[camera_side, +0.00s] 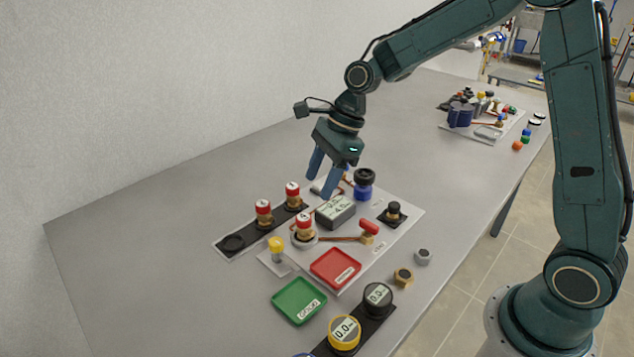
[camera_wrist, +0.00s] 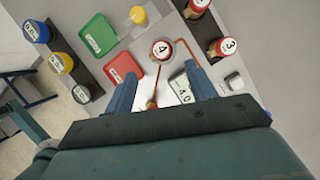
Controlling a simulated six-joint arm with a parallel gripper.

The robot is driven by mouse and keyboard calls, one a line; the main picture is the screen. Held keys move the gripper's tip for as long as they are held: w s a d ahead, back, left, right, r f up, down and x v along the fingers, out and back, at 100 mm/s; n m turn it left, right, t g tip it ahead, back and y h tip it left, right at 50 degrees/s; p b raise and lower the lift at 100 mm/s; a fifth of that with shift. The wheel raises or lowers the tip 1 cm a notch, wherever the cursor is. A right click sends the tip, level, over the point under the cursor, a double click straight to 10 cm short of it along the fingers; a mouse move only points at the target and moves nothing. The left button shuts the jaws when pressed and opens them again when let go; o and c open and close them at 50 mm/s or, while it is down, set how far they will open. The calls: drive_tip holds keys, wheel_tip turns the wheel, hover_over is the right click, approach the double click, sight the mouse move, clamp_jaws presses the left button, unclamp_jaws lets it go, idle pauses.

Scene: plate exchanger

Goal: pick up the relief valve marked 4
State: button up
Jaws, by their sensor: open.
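The relief valve marked 4 (camera_wrist: 162,49) has a red and white cap with the number facing up in the wrist view. In the side view it appears to be the upright red-capped brass valve (camera_side: 304,227) seated in a pale round fitting on the board. My gripper (camera_side: 320,187) is open and empty, pointing down above the board, beyond the valve and apart from it. In the wrist view the open fingers (camera_wrist: 160,70) reach toward the valve, which lies just past their tips.
A black rack (camera_side: 250,235) holds two similar valves; one is marked 3 (camera_wrist: 228,45). A gauge block (camera_side: 335,211), copper pipes and a red-handled valve (camera_side: 369,227) are close by. A red tray (camera_side: 336,267) and green tray (camera_side: 299,301) lie in front. The table's left part is clear.

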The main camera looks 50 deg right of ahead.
sight(304, 216)
drive_tip(key=shift+x, duration=3.5)
drive_tip(key=shift+x, duration=2.6)
drive_tip(key=shift+d, duration=0.15)
drive_tip(key=c, duration=1.2)
drive_tip(key=shift+r, duration=0.15)
wheel_tip(304, 216, up, 20)
